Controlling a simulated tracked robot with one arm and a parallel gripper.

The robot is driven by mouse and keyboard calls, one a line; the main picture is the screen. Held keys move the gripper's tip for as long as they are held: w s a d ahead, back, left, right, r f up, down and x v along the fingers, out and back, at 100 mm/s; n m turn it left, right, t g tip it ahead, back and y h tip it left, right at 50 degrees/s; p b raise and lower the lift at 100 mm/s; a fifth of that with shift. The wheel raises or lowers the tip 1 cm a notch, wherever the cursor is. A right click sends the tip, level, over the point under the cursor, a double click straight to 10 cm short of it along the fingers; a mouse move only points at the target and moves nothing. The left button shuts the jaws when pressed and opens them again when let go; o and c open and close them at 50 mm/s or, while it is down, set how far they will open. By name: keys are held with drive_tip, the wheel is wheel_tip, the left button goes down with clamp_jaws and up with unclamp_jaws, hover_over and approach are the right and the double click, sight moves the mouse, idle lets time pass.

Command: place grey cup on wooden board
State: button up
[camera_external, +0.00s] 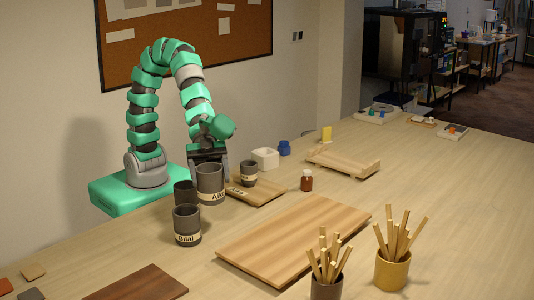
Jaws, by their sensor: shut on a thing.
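A grey cup (210,185) with a pale band lettered "Ai…" is upright below my gripper (208,162). My gripper is shut on this cup from behind and above, near its rim; the fingertips are partly hidden by it. I cannot tell whether its base touches the table. A large striped wooden board (293,238) lies flat and bare on the table, to the right of and nearer the camera than the cup. Other dark grey cups stand close by: one labelled "Bilal" (187,228), a plain one (183,194) and a small banded one (248,173).
A brown bottle (306,181), a white square container (265,158) and a raised wooden board (345,161) stand behind. Pots of sticks (392,270) (326,288) stand at the front right. A dark board (145,284) lies front left.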

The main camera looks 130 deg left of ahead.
drive_tip(key=w+a+f+n+t+y+b, duration=0.2)
drive_tip(key=w+a+n+y+b, duration=0.35)
drive_tip(key=a, duration=0.75)
drive_tip(key=shift+m+h, duration=0.55)
drive_tip(key=shift+h, duration=0.1)
drive_tip(key=w+f+p, duration=0.1)
drive_tip(key=w, duration=0.4)
drive_tip(key=w+f+p, duration=0.1)
drive_tip(key=w+f, duration=0.1)
drive_tip(key=w, duration=0.4)
drive_tip(key=w+f+p, duration=0.1)
drive_tip(key=w+f, duration=0.1)
drive_tip(key=w, duration=0.3)
drive_tip(key=shift+w+d+f, duration=0.1)
drive_tip(key=shift+w+f, duration=0.05)
drive_tip(key=shift+w, duration=0.25)
drive_tip(key=o, duration=1.1)
